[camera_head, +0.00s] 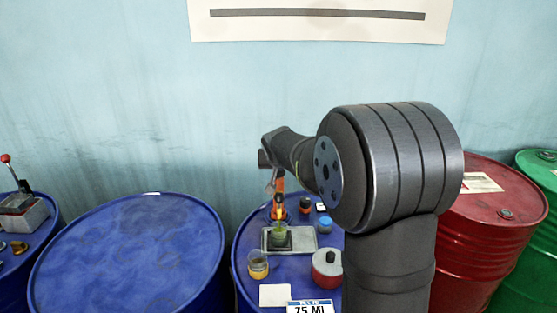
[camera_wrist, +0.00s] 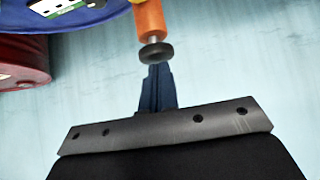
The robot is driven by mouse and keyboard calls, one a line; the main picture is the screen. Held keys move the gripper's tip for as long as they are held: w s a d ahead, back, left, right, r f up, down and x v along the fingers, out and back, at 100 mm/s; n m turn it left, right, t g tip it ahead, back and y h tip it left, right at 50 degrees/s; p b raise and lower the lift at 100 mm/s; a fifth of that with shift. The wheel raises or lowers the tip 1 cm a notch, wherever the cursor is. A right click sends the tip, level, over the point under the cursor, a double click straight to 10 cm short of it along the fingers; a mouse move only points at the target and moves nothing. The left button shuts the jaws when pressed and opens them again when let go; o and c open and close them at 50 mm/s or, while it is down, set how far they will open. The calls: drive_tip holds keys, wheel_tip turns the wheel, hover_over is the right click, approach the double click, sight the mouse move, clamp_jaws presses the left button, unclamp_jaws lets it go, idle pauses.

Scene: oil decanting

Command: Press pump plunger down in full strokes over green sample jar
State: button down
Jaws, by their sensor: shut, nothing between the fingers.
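In the wrist view the pump shows as an orange body (camera_wrist: 150,18) with a short metal stem and a dark round knob (camera_wrist: 157,54). The shut, empty fingers of my gripper (camera_wrist: 158,72) end right at the knob; I cannot tell whether they touch it. In the head view the orange pump (camera_head: 279,186) stands upright on the middle blue drum, its top partly hidden by my wrist and gripper (camera_head: 268,165). The green sample jar (camera_head: 280,237) stands in front of it, on a grey tray (camera_head: 303,240).
The drum top (camera_head: 262,213) also carries an amber jar (camera_head: 258,266), a red container with a black cap (camera_head: 327,268), a blue-capped jar (camera_head: 325,224) and a white card (camera_head: 273,295). A blue drum (camera_head: 130,255) is at left, a red drum (camera_head: 490,225) at right. My arm blocks the right middle.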

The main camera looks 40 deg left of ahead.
drive_tip(key=shift+f, duration=0.3)
wheel_tip(320, 180, up, 5)
drive_tip(key=shift+f, duration=0.1)
drive_tip(key=v, duration=1)
drive_tip(key=shift+w+a, duration=0.1)
idle(0.9)
hover_over(278, 174)
wheel_tip(278, 174, down, 4)
drive_tip(key=v, duration=0.8)
drive_tip(key=shift+r, duration=0.25)
